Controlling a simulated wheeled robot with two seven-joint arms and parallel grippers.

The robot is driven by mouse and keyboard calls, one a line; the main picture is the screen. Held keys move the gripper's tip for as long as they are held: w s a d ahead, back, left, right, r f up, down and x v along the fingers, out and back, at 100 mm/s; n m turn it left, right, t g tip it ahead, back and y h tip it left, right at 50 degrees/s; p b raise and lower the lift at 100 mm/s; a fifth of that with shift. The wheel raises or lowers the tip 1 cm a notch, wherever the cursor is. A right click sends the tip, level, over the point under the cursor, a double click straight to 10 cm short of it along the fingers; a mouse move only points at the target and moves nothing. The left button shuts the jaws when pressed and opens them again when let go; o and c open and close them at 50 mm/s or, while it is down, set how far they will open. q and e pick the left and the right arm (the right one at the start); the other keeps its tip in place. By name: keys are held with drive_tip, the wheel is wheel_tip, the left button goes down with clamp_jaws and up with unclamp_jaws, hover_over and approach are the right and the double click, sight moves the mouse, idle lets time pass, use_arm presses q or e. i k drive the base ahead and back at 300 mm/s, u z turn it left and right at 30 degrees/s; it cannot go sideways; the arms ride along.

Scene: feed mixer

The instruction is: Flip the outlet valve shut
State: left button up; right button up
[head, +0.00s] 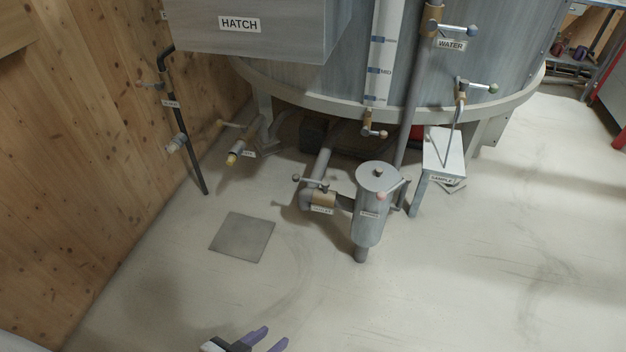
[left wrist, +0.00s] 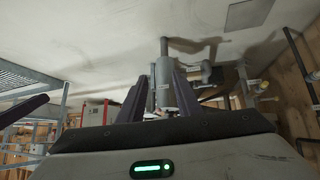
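A brass-bodied valve (head: 323,199) sits low on the pipe between the tank's underside and a grey upright cylinder (head: 370,215). Its small label looks like the outlet tag but is too blurred to read surely. Its lever (head: 311,181) lies above the body, running roughly left to right, roughly along the short pipe to the cylinder. My left gripper (head: 271,338) is at the bottom edge of the head view, open and empty, well apart from the valve. In the left wrist view, the cylinder (left wrist: 163,72) shows beyond and between the open fingers. My right gripper is not seen.
The big tank (head: 480,80) with a hatch box (head: 250,30) overhangs the valve. A small sample stand (head: 443,150) is right of the cylinder. Another valve (head: 237,150) and a dark wall pipe (head: 190,140) are to the left. The floor around a grey plate (head: 242,237) is clear.

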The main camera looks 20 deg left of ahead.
sight(326, 184)
drive_tip(key=u, duration=0.45)
drive_tip(key=i, duration=1.15)
drive_tip(key=z, duration=0.4)
